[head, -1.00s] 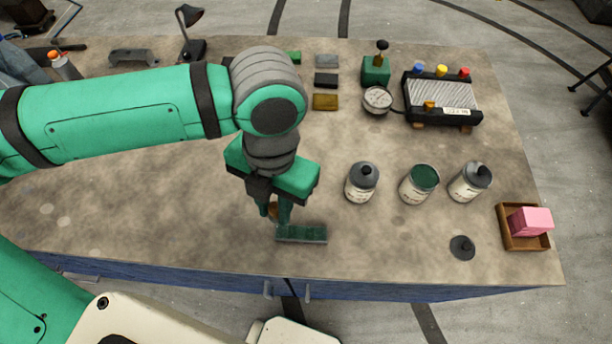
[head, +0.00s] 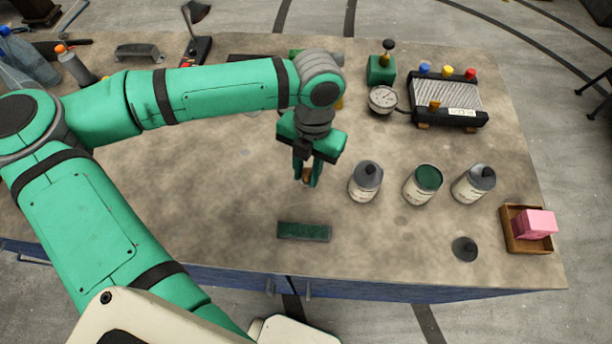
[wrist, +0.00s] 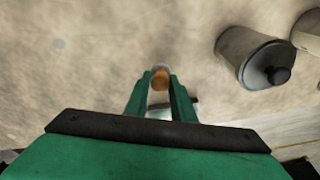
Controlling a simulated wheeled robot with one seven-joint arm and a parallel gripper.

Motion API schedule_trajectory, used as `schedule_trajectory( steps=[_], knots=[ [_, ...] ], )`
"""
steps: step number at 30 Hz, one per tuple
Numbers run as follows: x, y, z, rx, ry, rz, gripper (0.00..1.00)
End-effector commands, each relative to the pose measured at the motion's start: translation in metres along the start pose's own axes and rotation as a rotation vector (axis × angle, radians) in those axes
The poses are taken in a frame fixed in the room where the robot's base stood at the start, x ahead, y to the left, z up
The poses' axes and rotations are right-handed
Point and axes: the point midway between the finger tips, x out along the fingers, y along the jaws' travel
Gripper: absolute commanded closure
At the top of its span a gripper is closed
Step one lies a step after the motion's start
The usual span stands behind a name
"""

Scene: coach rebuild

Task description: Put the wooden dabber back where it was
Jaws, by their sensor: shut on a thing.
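The wooden dabber (head: 306,174) is held between the fingers of my gripper (head: 307,178), above the workbench and left of the grey-capped tin. In the wrist view its rounded orange-brown end (wrist: 160,80) shows between the two green fingertips (wrist: 160,92); the rest of it is hidden. A green rectangular plate (head: 303,231) lies flat near the bench's front edge, below my gripper in the picture and apart from it.
A grey-capped tin (head: 366,182), an open tin with green contents (head: 422,185) and another grey-capped tin (head: 474,184) stand right of my gripper. A round dark lid (head: 464,249) and a wooden tray (head: 509,232) with a pink block (head: 536,223) lie further right. The bench's left-centre is clear.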

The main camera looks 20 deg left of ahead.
Motion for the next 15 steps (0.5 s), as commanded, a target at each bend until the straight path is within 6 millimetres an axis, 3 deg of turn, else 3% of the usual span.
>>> schedule_trajectory(
  steps=[6,15],
  knots=[
    [0.027,0.001,0.003,-0.003,0.0,-0.002,0.98],
    [0.029,0.001,0.003,-0.003,0.0,-0.001,0.98]
  ],
)
